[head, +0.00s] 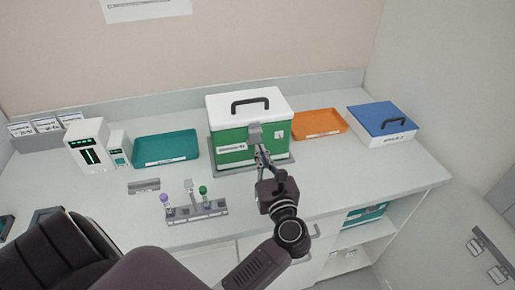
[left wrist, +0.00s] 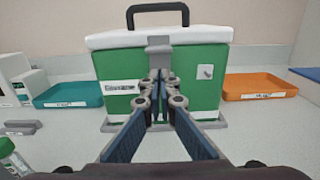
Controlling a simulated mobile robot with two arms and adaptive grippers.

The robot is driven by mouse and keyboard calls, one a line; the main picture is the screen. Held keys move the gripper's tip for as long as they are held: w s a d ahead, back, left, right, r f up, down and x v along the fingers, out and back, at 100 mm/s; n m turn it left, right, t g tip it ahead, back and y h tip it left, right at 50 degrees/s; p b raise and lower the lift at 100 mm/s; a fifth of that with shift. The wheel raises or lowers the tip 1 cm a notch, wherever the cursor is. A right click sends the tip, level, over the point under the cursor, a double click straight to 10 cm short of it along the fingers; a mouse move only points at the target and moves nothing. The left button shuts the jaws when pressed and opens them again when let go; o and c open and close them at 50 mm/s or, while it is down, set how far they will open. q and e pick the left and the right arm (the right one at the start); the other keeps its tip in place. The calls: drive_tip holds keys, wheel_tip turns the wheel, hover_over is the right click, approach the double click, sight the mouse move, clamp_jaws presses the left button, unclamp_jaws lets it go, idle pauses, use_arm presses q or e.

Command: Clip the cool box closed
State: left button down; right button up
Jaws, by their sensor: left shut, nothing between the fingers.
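The green cool box (head: 232,155) stands upright on a grey base plate on the counter. Its white lid (head: 222,106) with a black handle is on and looks flush. A grey clip (head: 254,131) sits at the middle of the front, under the lid edge; it also shows in the left wrist view (left wrist: 159,46). My left gripper (head: 260,150) is shut and empty, its fingertips (left wrist: 160,80) in front of the box just below the clip. I cannot tell whether they touch it, and they hide its lower part. My right gripper is not in view.
A teal tray (head: 166,149) lies left of the box and an orange tray (head: 319,124) right of it. A blue-lidded box (head: 382,123) stands far right. A tube rack (head: 196,211) with coloured caps is at the front left. White devices (head: 88,146) stand further left.

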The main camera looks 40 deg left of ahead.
use_arm(q)
drive_tip(key=shift+b+v, duration=0.55)
drive_tip(key=shift+v, duration=2.4)
